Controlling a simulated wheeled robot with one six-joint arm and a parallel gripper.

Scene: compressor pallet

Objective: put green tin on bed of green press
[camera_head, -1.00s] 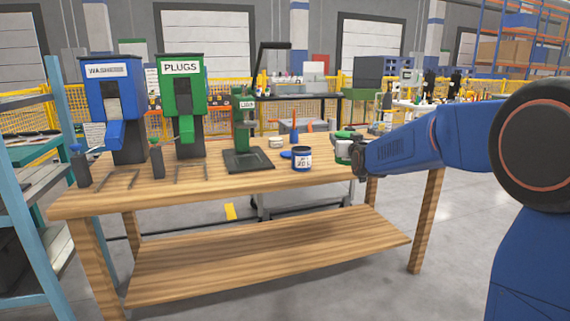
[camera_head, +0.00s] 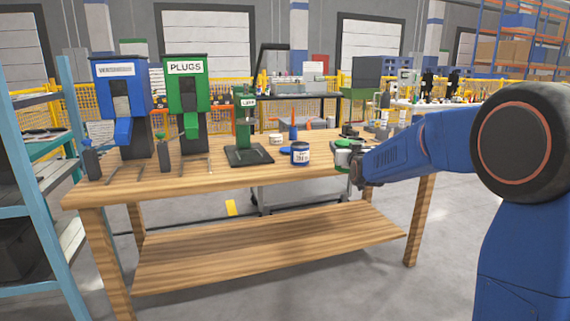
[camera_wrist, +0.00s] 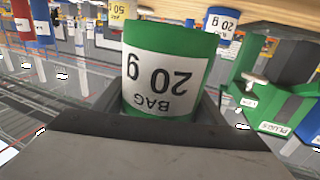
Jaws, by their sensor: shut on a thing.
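The green tin (camera_wrist: 162,70) fills the middle of the wrist view, upside down in the picture, with a white label reading "BAG 20 g". My gripper (camera_wrist: 160,112) is shut on it. In the head view the tin (camera_head: 343,155) shows small at the end of my arm, beside the right end of the workbench. The green press (camera_head: 246,125) stands on the bench to the left, with a dark flat bed (camera_head: 248,155) at its foot. The bed looks bare. The tin is well apart from the press.
A blue tin (camera_head: 300,153) with a white label stands on the workbench (camera_head: 190,182) between the press and my gripper. The green PLUGS dispenser (camera_head: 187,95) and a blue dispenser (camera_head: 122,95) stand further left.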

